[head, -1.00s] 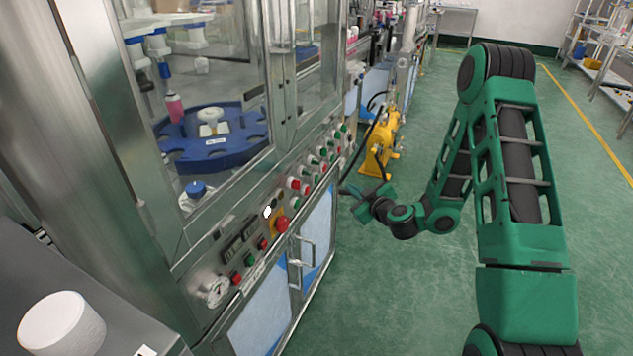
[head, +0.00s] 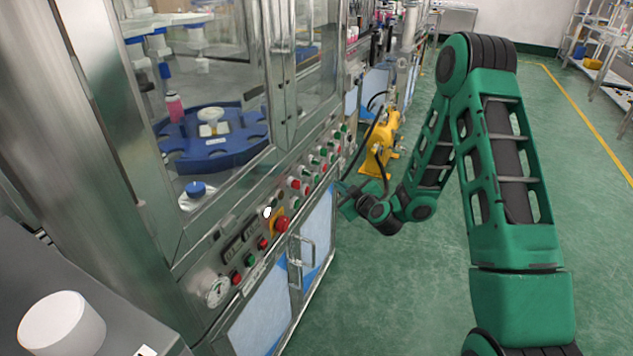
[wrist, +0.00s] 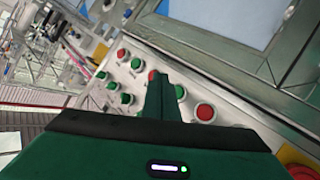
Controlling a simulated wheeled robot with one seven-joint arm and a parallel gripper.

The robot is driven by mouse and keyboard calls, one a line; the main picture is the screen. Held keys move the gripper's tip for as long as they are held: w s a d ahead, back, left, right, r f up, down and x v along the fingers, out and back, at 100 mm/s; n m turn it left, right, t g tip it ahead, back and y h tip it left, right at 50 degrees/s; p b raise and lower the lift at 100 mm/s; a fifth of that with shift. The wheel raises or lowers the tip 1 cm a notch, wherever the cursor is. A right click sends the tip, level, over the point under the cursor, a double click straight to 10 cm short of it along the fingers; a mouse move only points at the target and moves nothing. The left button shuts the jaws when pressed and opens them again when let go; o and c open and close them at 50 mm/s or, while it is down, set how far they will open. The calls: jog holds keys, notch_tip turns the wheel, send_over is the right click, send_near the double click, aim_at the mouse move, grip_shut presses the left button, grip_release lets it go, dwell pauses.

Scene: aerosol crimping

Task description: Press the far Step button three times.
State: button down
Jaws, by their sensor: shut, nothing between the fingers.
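The machine's control panel carries a row of red and green buttons and knobs. In the head view I see green buttons toward the far end (head: 337,135) and a red button nearer (head: 294,184). Labels are too small to read, so I cannot tell which is the far Step button. My gripper (head: 345,192) is shut and empty, just right of the panel. In the wrist view my shut gripper (wrist: 160,78) points at the panel, overlapping a red button (wrist: 152,74), with a green button (wrist: 180,92) close beside it. Whether it touches is unclear.
A red emergency stop (head: 282,223) on a yellow plate sits lower on the panel. A door handle (head: 300,252) sticks out below it. A yellow machine (head: 380,145) stands on the floor beyond my gripper. The green floor at right is clear.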

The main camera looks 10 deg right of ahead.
jog(key=shift+w+a, duration=0.65)
jog(key=shift+a, duration=0.3)
jog(key=shift+w+a, duration=0.65)
jog(key=shift+a, duration=0.25)
dwell(0.9)
jog(key=shift+w+a+r, duration=0.1)
jog(key=shift+w+a, duration=0.1)
jog(key=shift+a, duration=0.1)
jog(key=shift+w+a, duration=0.25)
jog(key=shift+a, duration=0.1)
dwell(0.8)
jog(key=shift+d, duration=0.1)
jog(key=shift+s+d, duration=0.5)
jog(key=shift+d, duration=0.15)
dwell(0.3)
jog(key=s+d, duration=0.1)
jog(key=d, duration=0.1)
jog(key=s+d, duration=0.1)
jog(key=shift+s+d, duration=0.4)
